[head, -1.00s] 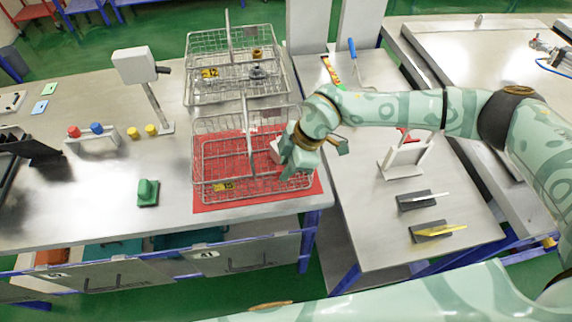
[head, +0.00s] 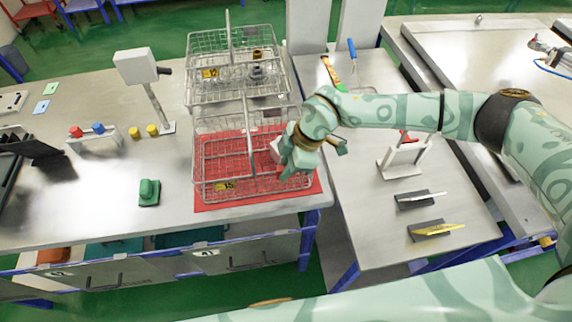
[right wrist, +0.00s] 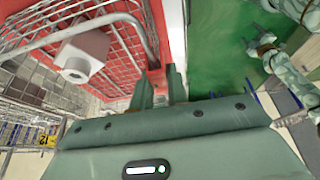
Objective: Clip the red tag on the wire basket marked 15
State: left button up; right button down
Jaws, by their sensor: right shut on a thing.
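The wire basket marked 15 (head: 200,163) stands on a red mat (head: 300,193) at the table's right end, with its yellow label (head: 225,185) on the front. My right gripper (head: 287,172) is at the basket's right rim. In the right wrist view its fingers (right wrist: 160,88) are close together at the wire rim, shut on a small dark reddish piece, apparently the red tag, mostly hidden. I cannot tell whether it sits on the wire. A white block with a round stub (right wrist: 82,55) shows beside the wires.
A second wire basket marked 12 (head: 195,98) stands behind. A white stand (head: 402,160) and two black holders with a white plate (head: 420,198) and a yellow plate (head: 438,230) are on the right table. A green block (head: 149,192) lies left of the mat.

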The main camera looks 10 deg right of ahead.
jog(key=shift+f, duration=0.35)
dwell(0.6)
jog(key=c, duration=0.9)
grip_release()
jog(key=shift+r, duration=0.1)
notch_tip(320, 180, up, 7)
jog(key=p, duration=0.7)
jog(key=shift+p, duration=0.4)
